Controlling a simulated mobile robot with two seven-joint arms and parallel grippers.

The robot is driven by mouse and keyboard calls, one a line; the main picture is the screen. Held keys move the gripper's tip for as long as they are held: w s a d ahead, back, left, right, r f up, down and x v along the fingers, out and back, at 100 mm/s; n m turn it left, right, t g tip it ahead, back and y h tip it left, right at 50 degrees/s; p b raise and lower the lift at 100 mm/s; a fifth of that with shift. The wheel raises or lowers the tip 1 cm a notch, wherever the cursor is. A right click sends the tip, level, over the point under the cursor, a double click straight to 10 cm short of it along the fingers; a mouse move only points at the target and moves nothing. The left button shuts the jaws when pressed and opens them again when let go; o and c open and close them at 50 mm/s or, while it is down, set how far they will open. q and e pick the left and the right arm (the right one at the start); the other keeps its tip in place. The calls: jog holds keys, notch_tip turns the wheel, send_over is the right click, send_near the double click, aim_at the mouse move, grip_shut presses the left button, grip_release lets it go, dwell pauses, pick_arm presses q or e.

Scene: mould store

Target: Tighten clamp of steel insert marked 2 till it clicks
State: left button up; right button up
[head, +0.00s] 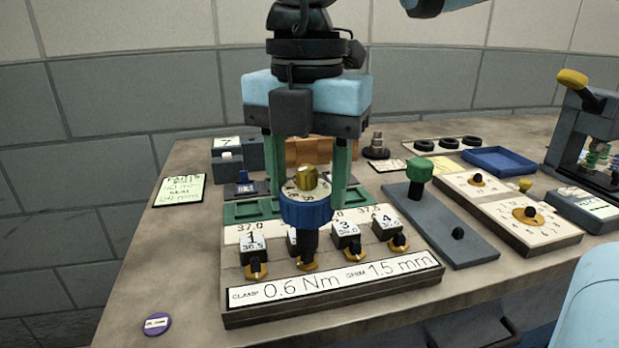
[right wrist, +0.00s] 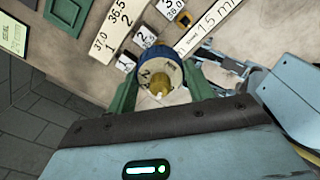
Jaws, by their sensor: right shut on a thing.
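My right gripper (head: 306,196) reaches down from above with its green fingers shut on a torque driver (head: 306,213), which has a blue collar, a white numbered dial and a brass top. The driver is upright, its dark shank down at the clamp (head: 308,263) of the steel insert marked 2 (head: 292,240). The right wrist view shows the driver's dial (right wrist: 160,76) between the fingers (right wrist: 163,88). My left gripper is not in view.
Inserts 1 (head: 252,246), 3 (head: 345,234) and 4 (head: 385,225) stand close by on the block, labelled 0.6 Nm (head: 300,286). A grey plate with a green knob (head: 419,170) is to the right. A purple disc (head: 156,324) lies front left.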

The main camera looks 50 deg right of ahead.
jog(key=shift+r+p, duration=0.85)
jog(key=shift+r, duration=0.45)
